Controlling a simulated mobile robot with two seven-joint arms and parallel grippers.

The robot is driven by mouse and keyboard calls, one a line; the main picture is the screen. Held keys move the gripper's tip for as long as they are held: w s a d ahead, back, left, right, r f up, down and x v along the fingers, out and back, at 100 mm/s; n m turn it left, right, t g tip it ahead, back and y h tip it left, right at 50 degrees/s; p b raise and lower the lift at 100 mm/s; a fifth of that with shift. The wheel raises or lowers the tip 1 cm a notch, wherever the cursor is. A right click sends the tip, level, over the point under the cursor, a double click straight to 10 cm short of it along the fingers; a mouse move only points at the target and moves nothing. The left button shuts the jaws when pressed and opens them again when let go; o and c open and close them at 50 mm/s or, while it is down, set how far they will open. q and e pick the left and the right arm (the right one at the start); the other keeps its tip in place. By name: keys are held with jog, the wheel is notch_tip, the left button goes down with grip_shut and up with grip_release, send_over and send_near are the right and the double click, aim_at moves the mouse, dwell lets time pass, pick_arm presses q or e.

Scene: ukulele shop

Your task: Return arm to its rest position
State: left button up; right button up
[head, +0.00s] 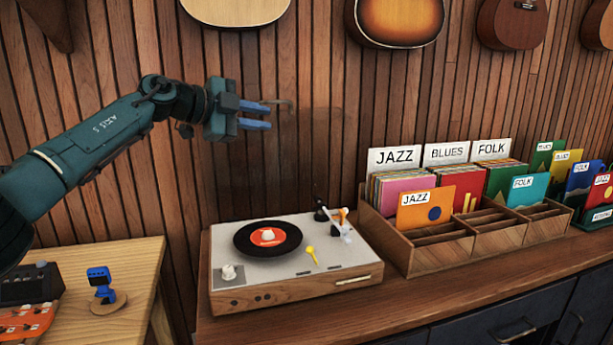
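My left arm comes in from the left edge, raised in front of the wood-slat wall. My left gripper (269,116) is at the upper middle left, pointing right. Its two blue fingers are apart with a visible gap, and nothing shows between them. It is above and behind the record player (300,290), well clear of it. A small thin tan-grey piece (279,102) shows just past the upper fingertip; I cannot tell whether it touches it. My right gripper is not in view.
A black record (244,247) with an orange label lies on the player. A wooden record crate (436,259) with JAZZ, BLUES and FOLK dividers stands to the right. Guitars (400,22) hang above. A blue clip-shaped device (101,286) stands on the light wooden table (122,256) at lower left.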

pick_arm(q)
jog(key=s+d+f+n+t+h+p, duration=0.1)
jog(key=s+d+f+n+h+p, duration=0.15)
jog(key=s+d+f, duration=0.6)
jog(key=s+d+f+n+t+h+p, duration=0.2)
jog(key=s+d+f+n+p, duration=0.15)
jog(key=f, duration=1.05)
jog(key=s+a+f+n+y+p, duration=0.1)
jog(key=s+a+f+n+y, duration=0.3)
jog(key=s, duration=0.6)
jog(key=s+a+f+n+y+p, duration=0.2)
jog(key=s+a+f+n+y, duration=0.2)
jog(key=s+a+f, duration=0.3)
jog(key=s+a+f+n+g+y+p, duration=0.1)
jog(key=s+a+f+n+y+p, duration=0.1)
jog(key=s+a+f+n+y, duration=0.3)
jog(key=s+f+n, duration=0.1)
jog(key=s+f, duration=0.2)
jog(key=s, duration=0.4)
jog(key=shift+s+a, duration=0.3)
jog(key=shift+s, duration=0.05)
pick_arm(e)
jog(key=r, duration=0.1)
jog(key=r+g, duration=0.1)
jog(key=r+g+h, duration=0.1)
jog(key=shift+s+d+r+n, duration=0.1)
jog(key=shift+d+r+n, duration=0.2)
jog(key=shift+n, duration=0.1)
